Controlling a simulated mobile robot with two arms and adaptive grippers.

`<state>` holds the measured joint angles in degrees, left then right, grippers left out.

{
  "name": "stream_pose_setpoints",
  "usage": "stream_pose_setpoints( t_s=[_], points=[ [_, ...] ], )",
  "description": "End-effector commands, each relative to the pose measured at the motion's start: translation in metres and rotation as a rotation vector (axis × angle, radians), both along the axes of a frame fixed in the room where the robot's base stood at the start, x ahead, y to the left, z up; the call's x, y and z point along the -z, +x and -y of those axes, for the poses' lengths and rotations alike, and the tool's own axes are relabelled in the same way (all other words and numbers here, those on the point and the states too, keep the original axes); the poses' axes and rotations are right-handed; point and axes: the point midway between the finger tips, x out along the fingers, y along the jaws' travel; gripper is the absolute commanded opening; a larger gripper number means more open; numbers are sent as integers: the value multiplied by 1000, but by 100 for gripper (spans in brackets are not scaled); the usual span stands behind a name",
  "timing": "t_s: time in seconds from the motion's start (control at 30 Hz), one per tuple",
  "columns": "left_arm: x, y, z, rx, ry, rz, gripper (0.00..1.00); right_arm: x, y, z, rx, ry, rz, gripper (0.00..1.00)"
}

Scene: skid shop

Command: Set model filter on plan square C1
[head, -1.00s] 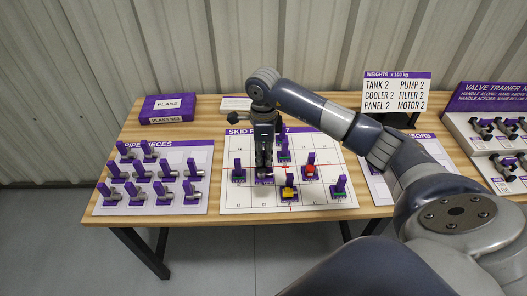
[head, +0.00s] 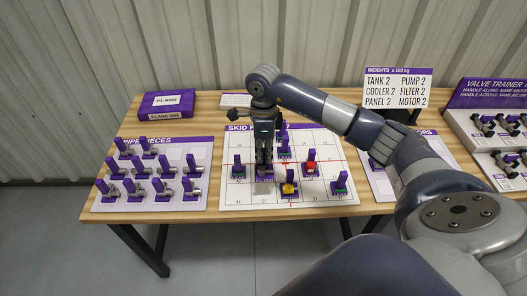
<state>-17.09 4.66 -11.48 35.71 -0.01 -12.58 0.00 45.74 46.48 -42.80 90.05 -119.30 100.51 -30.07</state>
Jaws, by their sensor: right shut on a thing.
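The skid plan board (head: 327,145) is white with a purple title strip and a grid of squares, on the table in the middle. My right gripper (head: 264,165) points straight down over the board's left-centre part. It is shut on a purple model (head: 264,176), which I take for the filter; its small label is too blurred to read surely. The gripper hides most of the model. The model's base is at or very near the board; I cannot tell whether it touches, nor which square is under it. My left gripper is not in view.
The pipe pieces board (head: 125,202) lies left. A weights sign (head: 398,88) stands at the back right.

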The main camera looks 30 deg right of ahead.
Motion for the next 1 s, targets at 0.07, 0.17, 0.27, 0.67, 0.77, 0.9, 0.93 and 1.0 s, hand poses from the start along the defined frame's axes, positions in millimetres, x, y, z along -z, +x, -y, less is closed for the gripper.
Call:
stream_pose_setpoints(
  t_s=[0.07, 0.17, 0.27, 0.67, 0.77, 0.9, 0.93, 1.0],
  points=[
    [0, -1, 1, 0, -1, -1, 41, -1, 0, 0, 0, 0, 1, 0],
    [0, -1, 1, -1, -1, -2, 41, -1, 0, 0, 0, 0, 1, 0],
    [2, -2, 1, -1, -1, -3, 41, 2, 0, 0, 0, 1, 1, 0],
    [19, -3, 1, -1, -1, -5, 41, 21, 0, 0, 0, 0, 1, 0],
    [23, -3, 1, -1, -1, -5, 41, 26, 0, 0, 0, 0, 1, 0],
    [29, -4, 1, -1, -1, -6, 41, 34, 0, 0, 0, 0, 1, 0],
    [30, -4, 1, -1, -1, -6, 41, 35, 0, 0, 0, 0, 1, 0],
    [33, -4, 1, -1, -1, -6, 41, 39, 0, 0, 0, 0, 1, 0]
  ],
)
